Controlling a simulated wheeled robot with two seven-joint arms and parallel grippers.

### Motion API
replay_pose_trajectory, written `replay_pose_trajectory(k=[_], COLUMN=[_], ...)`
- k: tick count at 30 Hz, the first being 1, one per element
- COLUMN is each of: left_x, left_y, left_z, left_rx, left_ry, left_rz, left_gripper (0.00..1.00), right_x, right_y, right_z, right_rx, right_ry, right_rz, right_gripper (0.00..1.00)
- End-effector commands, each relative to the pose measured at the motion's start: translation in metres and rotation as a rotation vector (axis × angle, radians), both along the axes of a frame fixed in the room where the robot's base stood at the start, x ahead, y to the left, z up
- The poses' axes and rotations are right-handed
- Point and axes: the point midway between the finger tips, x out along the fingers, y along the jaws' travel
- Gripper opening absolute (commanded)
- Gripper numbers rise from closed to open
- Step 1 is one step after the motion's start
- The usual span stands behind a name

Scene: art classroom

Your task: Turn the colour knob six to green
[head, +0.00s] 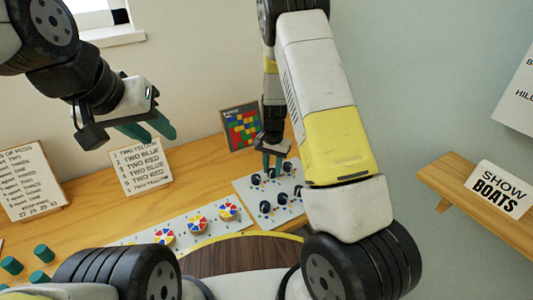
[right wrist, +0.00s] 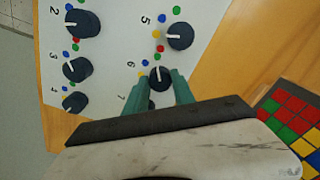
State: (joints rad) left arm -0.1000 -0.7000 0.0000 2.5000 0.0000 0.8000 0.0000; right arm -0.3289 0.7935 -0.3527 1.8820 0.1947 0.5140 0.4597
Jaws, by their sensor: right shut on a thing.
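The white knob panel (head: 243,190) lies on the table with several dark knobs. In the right wrist view, knob six (right wrist: 160,78) is beside its printed 6, with small coloured dots around its far side. Its white pointer mark points roughly up in that view. My right gripper (head: 271,162) is over the panel, shut on knob six, with one green finger on each side; it also shows in the right wrist view (right wrist: 160,88). My left gripper (head: 149,128) is open and empty, in the air above the table at the left.
Knob five (right wrist: 180,37) is close by, and a knob near the 7 is partly hidden by my fingers. A colour grid card (head: 241,127) stands behind the panel. A strip with colour wheels (head: 197,225) lies left of it. Text cards (head: 140,166) stand further left.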

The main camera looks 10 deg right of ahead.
Motion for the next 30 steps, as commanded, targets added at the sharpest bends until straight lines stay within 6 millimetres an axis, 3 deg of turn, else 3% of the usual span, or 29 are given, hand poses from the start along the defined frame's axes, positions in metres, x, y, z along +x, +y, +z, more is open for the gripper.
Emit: replay_pose_trajectory(k=[20,21,24,30], left_x=[0.0,0.0,0.0,0.0], left_y=[0.0,0.0,0.0,0.0], left_z=[0.0,0.0,0.0,0.0], left_rx=[0.0,0.0,0.0,0.0], left_ry=[0.0,0.0,0.0,0.0], left_rz=[0.0,0.0,0.0,0.0], left_gripper=[0.36,0.36,0.36,0.36], right_x=[0.0009,0.0009,0.0007,0.0004], right_y=[-0.0002,-0.0002,-0.0002,-0.0001], right_z=[0.0006,0.0006,0.0005,0.0002], right_rx=[0.001,0.001,0.0,0.001], right_ry=[-0.002,-0.002,-0.002,-0.001], right_rz=[-0.069,-0.069,-0.068,-0.067], right_gripper=[0.0,0.32,0.52,0.52])
